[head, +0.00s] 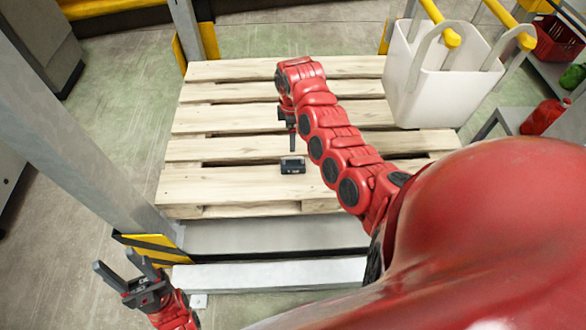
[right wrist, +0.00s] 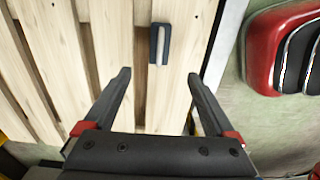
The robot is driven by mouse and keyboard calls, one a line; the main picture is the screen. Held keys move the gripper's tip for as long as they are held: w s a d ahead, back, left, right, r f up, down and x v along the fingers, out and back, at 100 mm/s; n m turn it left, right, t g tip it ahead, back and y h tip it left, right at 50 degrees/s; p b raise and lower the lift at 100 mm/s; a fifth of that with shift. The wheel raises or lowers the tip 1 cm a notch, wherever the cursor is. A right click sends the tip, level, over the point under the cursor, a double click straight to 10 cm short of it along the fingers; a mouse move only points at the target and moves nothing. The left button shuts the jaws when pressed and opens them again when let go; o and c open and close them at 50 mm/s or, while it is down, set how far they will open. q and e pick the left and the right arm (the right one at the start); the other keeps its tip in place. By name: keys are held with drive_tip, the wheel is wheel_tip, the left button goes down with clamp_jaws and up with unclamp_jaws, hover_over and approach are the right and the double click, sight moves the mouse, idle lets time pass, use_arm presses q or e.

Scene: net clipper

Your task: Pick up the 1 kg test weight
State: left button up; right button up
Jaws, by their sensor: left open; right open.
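A small dark block with a lighter grey face, which I take to be the 1 kg test weight (head: 292,165), lies on the front part of the wooden pallet (head: 230,184). In the right wrist view the weight (right wrist: 153,44) shows as a dark shape around a pale strip, beyond and between the fingertips. My right gripper (right wrist: 160,77) is open and empty, with a clear gap to the weight. In the head view it points down just behind the weight. My left gripper (head: 126,268) is open and empty at the lower left, off the pallet.
A white tote (head: 436,92) with handles stands on the pallet's back right. A grey post (head: 85,130) rises at the left, with a yellow-black striped guard (head: 155,248) at its foot. A red jug (head: 543,117) is on the right. The slats around the weight are clear.

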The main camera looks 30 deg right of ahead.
drive_tip(key=b, duration=0.3)
approach(293, 163)
drive_tip(key=f, duration=0.5)
drive_tip(key=shift+a+f, duration=0.15)
drive_tip(key=shift+a, duration=0.05)
wheel_tip(293, 163, down, 5)
drive_tip(key=b, duration=0.3)
drive_tip(key=shift+d+f, duration=0.15)
drive_tip(key=shift+f, duration=0.05)
drive_tip(key=shift+r, duration=0.1)
clamp_jaws()
